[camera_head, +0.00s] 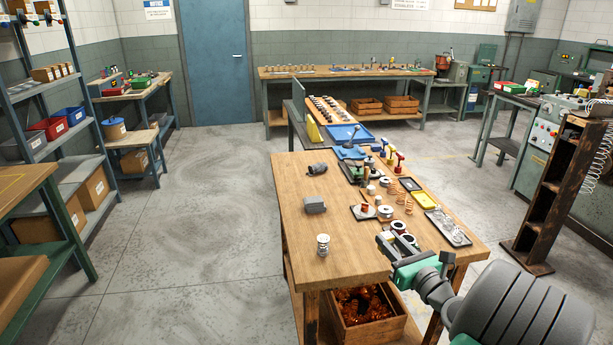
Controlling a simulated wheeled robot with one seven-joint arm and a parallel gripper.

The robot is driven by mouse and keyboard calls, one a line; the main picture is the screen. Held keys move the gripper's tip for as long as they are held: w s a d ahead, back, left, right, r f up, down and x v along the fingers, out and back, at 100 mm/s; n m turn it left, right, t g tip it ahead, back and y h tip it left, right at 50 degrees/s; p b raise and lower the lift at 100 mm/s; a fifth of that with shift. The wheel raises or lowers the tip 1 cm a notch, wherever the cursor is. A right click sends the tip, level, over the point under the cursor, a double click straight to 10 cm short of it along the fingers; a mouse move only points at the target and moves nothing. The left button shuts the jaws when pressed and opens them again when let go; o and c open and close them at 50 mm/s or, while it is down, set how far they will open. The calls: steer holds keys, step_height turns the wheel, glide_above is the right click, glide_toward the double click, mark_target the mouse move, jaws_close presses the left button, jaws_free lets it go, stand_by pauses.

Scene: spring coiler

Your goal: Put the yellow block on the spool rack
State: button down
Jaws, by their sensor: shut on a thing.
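My gripper (386,246) is at the front right of the wooden bench (345,255). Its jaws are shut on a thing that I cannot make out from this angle. I cannot pick out a yellow block for certain. A small yellow object (314,131) stands at the left edge of the dark table behind the bench, and a yellow tray (425,200) lies on the bench's right side. A tall dark rack (545,205) with shelves stands upright on the floor at right, apart from my gripper; it may be the spool rack.
A silver cylinder (323,245), a grey block (315,205) and a dark motor-like part (317,169) are on the bench. Dark ring-shaped parts lie close to my gripper. A crate of copper scrap (365,322) is below.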

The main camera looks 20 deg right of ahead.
steer(key=w+a+f+n+y, duration=0.1)
steer(key=w+a+y, duration=0.1)
steer(key=a, duration=0.7)
steer(key=w+a+f+n+y, duration=0.1)
steer(key=w+a+f, duration=0.1)
steer(key=a, duration=0.8)
steer(key=w+a+f+n+y, duration=0.1)
steer(key=a+y, duration=0.1)
steer(key=a, duration=0.7)
steer(key=shift+w+a+f+n+g+y, duration=0.15)
steer(key=shift+w+f+n+g+y, duration=0.15)
steer(key=shift+w+g, duration=0.1)
